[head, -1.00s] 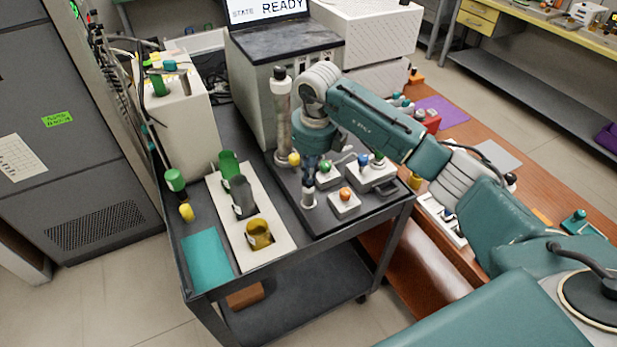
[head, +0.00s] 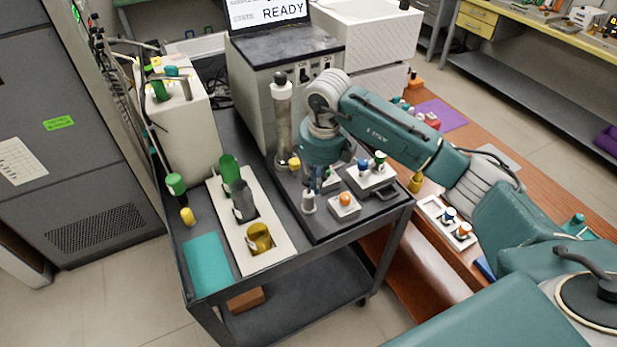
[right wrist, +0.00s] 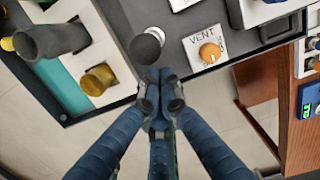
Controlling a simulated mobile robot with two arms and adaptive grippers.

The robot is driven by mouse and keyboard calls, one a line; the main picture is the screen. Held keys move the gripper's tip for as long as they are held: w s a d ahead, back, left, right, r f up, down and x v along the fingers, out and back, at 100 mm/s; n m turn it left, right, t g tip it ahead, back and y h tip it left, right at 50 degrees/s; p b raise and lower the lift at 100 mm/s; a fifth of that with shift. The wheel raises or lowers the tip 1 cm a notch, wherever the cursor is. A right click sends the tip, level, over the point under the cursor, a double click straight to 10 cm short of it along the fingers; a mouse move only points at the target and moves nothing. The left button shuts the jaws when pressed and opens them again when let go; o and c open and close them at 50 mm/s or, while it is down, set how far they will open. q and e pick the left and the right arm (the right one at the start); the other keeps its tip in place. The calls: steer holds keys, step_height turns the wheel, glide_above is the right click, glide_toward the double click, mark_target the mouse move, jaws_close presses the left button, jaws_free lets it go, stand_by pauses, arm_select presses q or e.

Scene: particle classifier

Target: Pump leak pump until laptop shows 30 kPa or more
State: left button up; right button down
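The laptop (head: 268,11) stands at the top of the head view; its screen reads "READY" and its upper part is cut off. A short pale post with a dark top (head: 308,201) stands on the dark panel; its round dark top (right wrist: 146,47) shows in the right wrist view. No label shows whether this post is the leak pump. My right gripper (head: 320,184) is low over the panel, close beside the post. In the right wrist view its fingertips (right wrist: 161,82) are together, with nothing seen between them, just below the dark top. Contact cannot be told. My left gripper is not in view.
The orange VENT knob (right wrist: 210,52) is right of the post. A tall clear column (head: 283,125) stands behind it. Blue and green-topped fittings (head: 371,172) are at the right. A pale rack (head: 278,249) with green, grey and yellow cups is at the left.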

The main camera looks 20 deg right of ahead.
step_height(320, 180, up, 11)
steer(key=s, duration=0.1)
steer(key=shift+s+d, duration=0.15)
stand_by(1.4)
